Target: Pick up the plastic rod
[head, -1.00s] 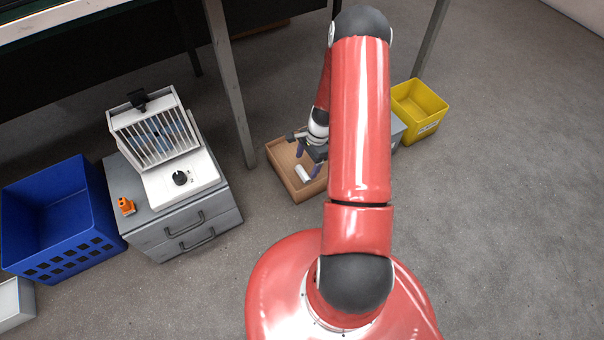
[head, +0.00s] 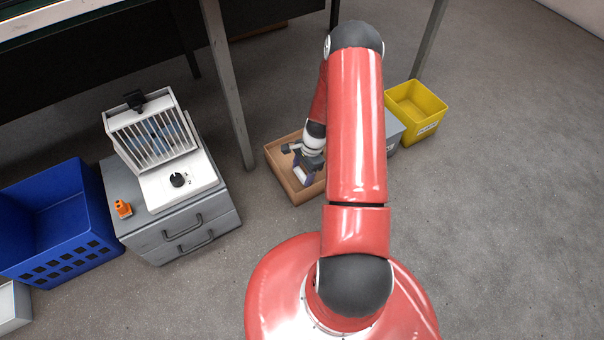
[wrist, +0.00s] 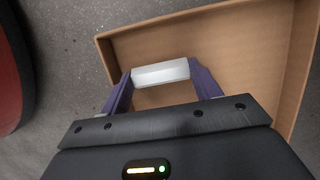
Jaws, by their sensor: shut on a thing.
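The plastic rod is a short white cylinder; in the wrist view the rod (wrist: 160,73) lies crosswise between the two purple fingers of my gripper (wrist: 162,84). The fingers touch its two ends, so my gripper is shut on it. In the head view my gripper (head: 304,175) is down inside a brown open box (head: 277,173), with a bit of the white rod (head: 301,175) showing at the fingers. The box floor lies under the rod in the wrist view; I cannot tell whether the rod touches it.
A yellow bin (head: 418,112) and a grey box (head: 393,130) stand right of the brown box. A table leg (head: 229,90) rises just left of it. Farther left are a grey drawer unit (head: 185,235) with a white caged device (head: 155,130), an orange item (head: 122,208) and a blue crate (head: 50,220).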

